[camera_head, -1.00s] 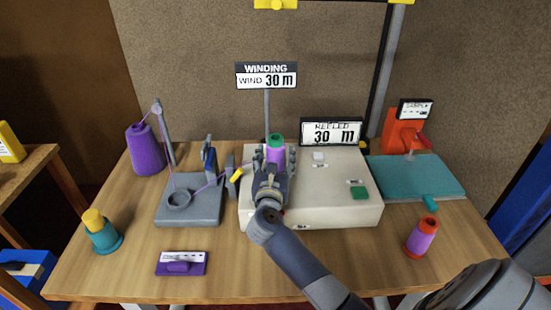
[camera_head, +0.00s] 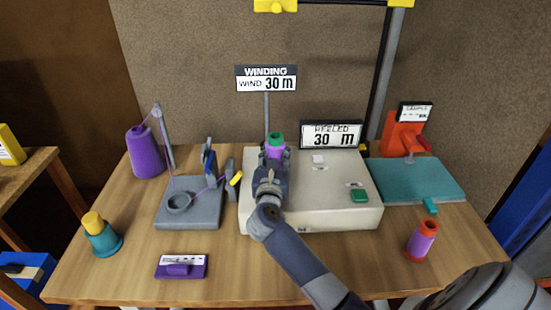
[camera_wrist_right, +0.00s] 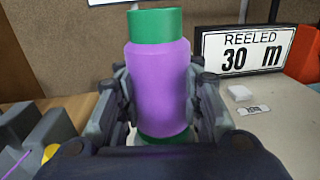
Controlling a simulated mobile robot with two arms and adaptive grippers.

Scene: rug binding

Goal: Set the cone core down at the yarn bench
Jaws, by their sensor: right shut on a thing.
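The cone core, green at its ends and wound with purple yarn, stands upright at the cream winding machine (camera_head: 330,213); its green top (camera_head: 275,140) shows above my right gripper (camera_head: 273,160). In the right wrist view the core (camera_wrist_right: 160,85) sits between both fingers of the gripper (camera_wrist_right: 160,100), which is shut on its purple winding. A green lower end shows under the purple; I cannot tell whether it still rests on the machine. My left gripper is out of view. The wooden yarn bench (camera_head: 235,275) carries the machine.
Left are a purple yarn cone (camera_head: 145,152), a grey guide stand (camera_head: 185,213), a teal-and-yellow cone (camera_head: 103,237) and a purple tag block (camera_head: 182,267). Right are an orange-and-purple spool (camera_head: 421,241) and a teal plate (camera_head: 420,180). The bench's front middle is bare.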

